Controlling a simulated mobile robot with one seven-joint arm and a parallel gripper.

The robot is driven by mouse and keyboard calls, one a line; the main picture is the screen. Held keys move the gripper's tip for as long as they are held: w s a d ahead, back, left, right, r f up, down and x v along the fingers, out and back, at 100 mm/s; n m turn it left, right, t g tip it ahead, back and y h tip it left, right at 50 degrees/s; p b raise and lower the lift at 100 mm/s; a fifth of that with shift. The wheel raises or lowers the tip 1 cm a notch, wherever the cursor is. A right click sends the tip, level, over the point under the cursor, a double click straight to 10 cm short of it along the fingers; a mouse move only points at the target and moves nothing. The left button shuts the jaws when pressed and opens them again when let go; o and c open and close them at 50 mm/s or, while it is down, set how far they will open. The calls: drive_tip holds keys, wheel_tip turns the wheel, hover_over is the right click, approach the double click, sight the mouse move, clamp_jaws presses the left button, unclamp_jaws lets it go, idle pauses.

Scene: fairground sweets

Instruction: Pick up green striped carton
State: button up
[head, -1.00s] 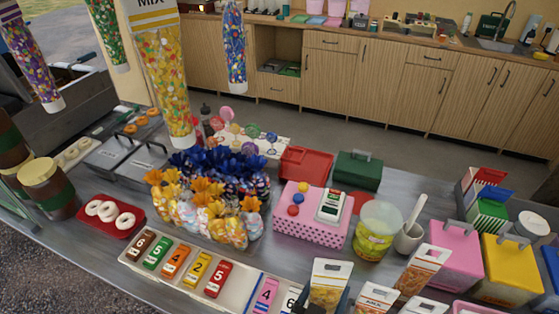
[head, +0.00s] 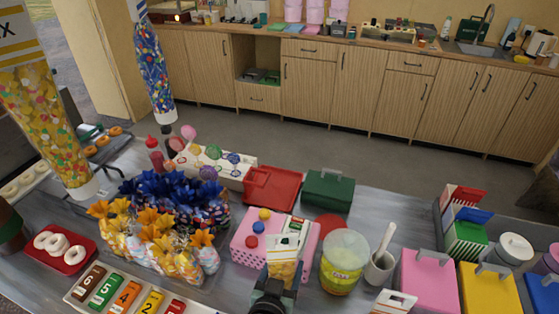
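The green striped carton (head: 466,242) stands at the right of the counter in the head view, its sides striped green and white. It is in a row with a blue-topped carton (head: 474,215) and a red one (head: 464,194) behind it, which partly overlap in view. My gripper (head: 281,278) is at the bottom centre, well left of the carton. A white-topped packet with yellow contents (head: 284,268) is between its fingers and appears gripped and raised in front of the pink dotted box. The finger contact is small and partly hidden.

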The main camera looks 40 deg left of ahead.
drive_tip(key=shift+w+f+b, duration=0.1)
drive_tip(key=shift+f+b, duration=0.6)
drive_tip(key=shift+f, duration=1.35)
drive_tip(key=shift+f, duration=0.15)
drive_tip(key=shift+f, duration=0.15)
drive_tip(key=o, duration=1.5)
drive_tip(key=shift+c, duration=0.2)
drive_tip(key=shift+r, duration=0.35)
drive_tip(key=shift+s+d, duration=0.2)
drive_tip(key=shift+s, duration=0.15)
drive_tip(key=p+v, duration=0.1)
drive_tip(key=v, duration=0.9)
drive_tip(key=shift+s+d+r+p, duration=0.2)
drive_tip(key=shift+s+p, duration=0.1)
drive_tip(key=shift+p, duration=0.1)
drive_tip(key=shift+s+r, duration=0.1)
drive_tip(key=shift+s, duration=0.1)
drive_tip(key=c, duration=0.3)
